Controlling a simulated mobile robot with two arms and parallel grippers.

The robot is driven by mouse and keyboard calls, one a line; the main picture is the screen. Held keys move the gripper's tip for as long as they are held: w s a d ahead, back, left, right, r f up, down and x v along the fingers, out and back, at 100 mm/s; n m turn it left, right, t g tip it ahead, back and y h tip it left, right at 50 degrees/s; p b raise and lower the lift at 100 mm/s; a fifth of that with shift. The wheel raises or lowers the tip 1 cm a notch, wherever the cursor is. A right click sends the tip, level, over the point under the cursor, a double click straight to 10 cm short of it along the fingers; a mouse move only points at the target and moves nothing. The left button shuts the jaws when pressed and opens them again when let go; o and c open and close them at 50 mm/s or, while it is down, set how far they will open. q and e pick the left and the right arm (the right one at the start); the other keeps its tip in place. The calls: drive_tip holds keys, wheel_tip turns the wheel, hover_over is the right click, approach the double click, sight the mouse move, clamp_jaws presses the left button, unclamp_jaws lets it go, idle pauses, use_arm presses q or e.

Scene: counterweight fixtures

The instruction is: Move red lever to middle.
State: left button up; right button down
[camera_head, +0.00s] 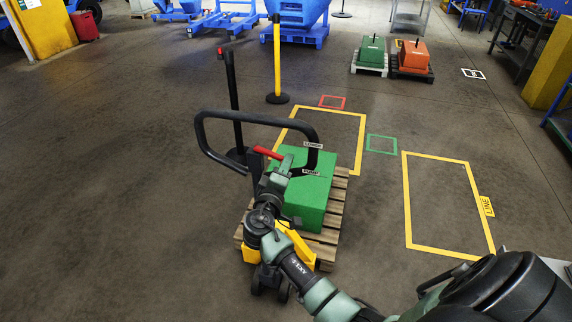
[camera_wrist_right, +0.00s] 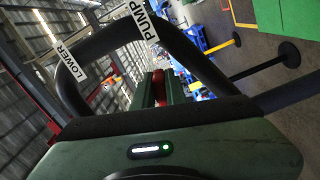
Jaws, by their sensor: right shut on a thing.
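The red lever (camera_head: 266,153) is on the black looped handle (camera_head: 204,133) of a pallet jack, which carries labels reading LOWER and PUMP. My right gripper (camera_head: 280,168) is at the lever, its fingers closed around the lever's lower end. In the right wrist view the red lever (camera_wrist_right: 160,86) shows between the two green fingers (camera_wrist_right: 158,88), inside the handle loop (camera_wrist_right: 95,50). The PUMP label (camera_wrist_right: 143,22) and LOWER label (camera_wrist_right: 71,68) also show there. My left gripper does not show.
A green block (camera_head: 312,195) sits on a wooden pallet (camera_head: 335,215) over the jack's yellow forks. Yellow outlines (camera_head: 407,200) mark the floor. A black post (camera_head: 232,95) and a yellow post (camera_head: 277,60) stand behind. The floor at left is clear.

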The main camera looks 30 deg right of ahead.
idle(0.9)
drive_tip(key=shift+s+r+n+p, duration=0.1)
drive_tip(key=shift+r+n+p, duration=0.6)
drive_tip(key=shift+p, duration=0.15)
drive_tip(key=shift+d+r+n+p, duration=0.1)
drive_tip(key=shift+r+n+p, duration=0.5)
drive_tip(key=shift+n, duration=0.4)
drive_tip(key=shift+f, duration=0.1)
drive_tip(key=c, duration=1.7)
unclamp_jaws()
